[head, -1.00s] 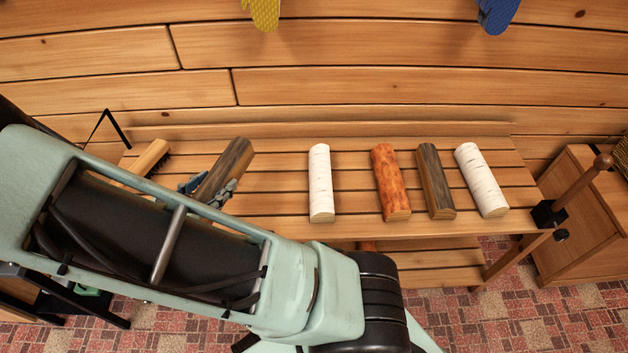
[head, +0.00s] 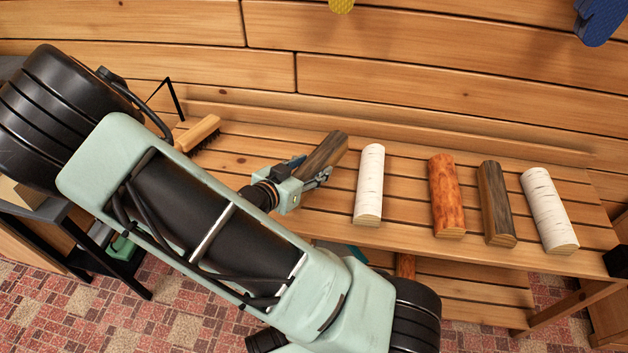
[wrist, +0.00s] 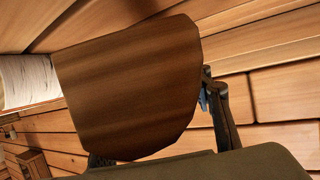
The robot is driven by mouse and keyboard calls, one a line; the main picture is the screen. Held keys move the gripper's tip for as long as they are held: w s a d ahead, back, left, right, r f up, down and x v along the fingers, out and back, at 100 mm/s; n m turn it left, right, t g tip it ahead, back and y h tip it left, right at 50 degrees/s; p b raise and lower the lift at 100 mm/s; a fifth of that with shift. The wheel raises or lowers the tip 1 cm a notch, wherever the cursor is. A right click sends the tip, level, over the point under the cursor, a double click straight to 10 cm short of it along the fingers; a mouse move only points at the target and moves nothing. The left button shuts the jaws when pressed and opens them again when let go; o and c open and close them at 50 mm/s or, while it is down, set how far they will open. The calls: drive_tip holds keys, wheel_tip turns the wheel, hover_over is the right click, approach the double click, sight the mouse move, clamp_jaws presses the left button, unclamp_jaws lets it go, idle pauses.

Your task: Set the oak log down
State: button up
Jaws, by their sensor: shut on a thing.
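My gripper (head: 306,178) is shut on a dark grey-brown log, taken as the oak log (head: 327,152). The log lies tilted across the left part of the slatted bench (head: 400,262), between a brush and a white log. I cannot tell whether it touches the slats or hangs just above them. In the wrist view the oak log (wrist: 130,85) fills the middle, its brown cut end facing the camera, with a dark finger at its right.
A white birch log (head: 369,185), a reddish log (head: 446,195), another dark log (head: 496,203) and a second white log (head: 549,210) lie to the right. A brush (head: 199,133) lies at the left. Bare slats separate the brush from the held log.

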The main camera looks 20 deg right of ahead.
drive_tip(key=shift+d+f, duration=0.25)
drive_tip(key=shift+f, duration=0.05)
drive_tip(key=shift+w+d+f+b, duration=0.15)
drive_tip(key=shift+f+b, duration=0.8)
drive_tip(key=shift+f, duration=0.65)
drive_tip(key=shift+f, duration=0.1)
drive_tip(key=o, duration=1.7)
